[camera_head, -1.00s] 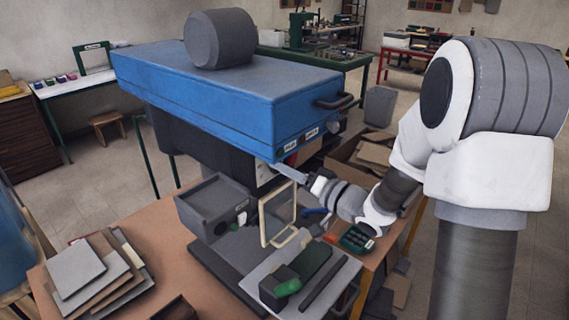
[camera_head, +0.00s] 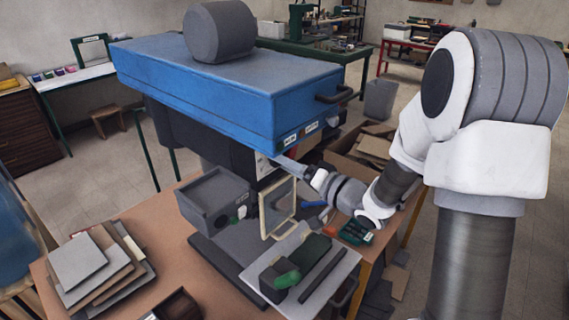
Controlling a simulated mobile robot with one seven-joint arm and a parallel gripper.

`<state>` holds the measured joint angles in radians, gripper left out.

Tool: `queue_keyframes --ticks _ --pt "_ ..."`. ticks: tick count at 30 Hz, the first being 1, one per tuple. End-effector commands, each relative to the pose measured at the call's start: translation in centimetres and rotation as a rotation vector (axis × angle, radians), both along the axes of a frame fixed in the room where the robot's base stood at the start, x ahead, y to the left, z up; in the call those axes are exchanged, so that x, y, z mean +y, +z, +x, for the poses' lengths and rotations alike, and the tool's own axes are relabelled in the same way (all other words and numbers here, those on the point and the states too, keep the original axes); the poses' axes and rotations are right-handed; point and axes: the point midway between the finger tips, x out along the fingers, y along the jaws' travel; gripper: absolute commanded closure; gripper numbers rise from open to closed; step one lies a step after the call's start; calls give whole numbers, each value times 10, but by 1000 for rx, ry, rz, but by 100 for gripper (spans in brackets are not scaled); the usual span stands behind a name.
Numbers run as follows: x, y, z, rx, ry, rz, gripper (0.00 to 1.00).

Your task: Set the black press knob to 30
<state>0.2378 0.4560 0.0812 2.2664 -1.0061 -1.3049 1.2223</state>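The blue press (camera_head: 225,95) stands on the brown table, with a large dark grey cylinder (camera_head: 220,33) on top. Beneath its blue head, a white panel (camera_head: 263,168) shows close to my gripper (camera_head: 287,163). My arm reaches in from the right, and the gripper's end is just below the head's front edge, beside this panel. I cannot make out the black press knob or its setting. The gripper's fingers are too small and too covered to tell open from shut. A dark grey box (camera_head: 208,196) with small controls and a green spot sits left of the press frame.
A cream frame (camera_head: 264,222) stands upright just below my gripper. A light plate (camera_head: 330,285) holds a dark block with a green part. Stacked grey and brown sheets (camera_head: 78,262) lie at left. A green-black device (camera_head: 356,232) lies under my forearm.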

Motion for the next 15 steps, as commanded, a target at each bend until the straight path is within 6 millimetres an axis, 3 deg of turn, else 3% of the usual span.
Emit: queue_keyframes --ticks 8,15 --pt "-8 -1 -6 0 -4 0 28" --pt "-43 -1 -41 0 -7 -1 28"
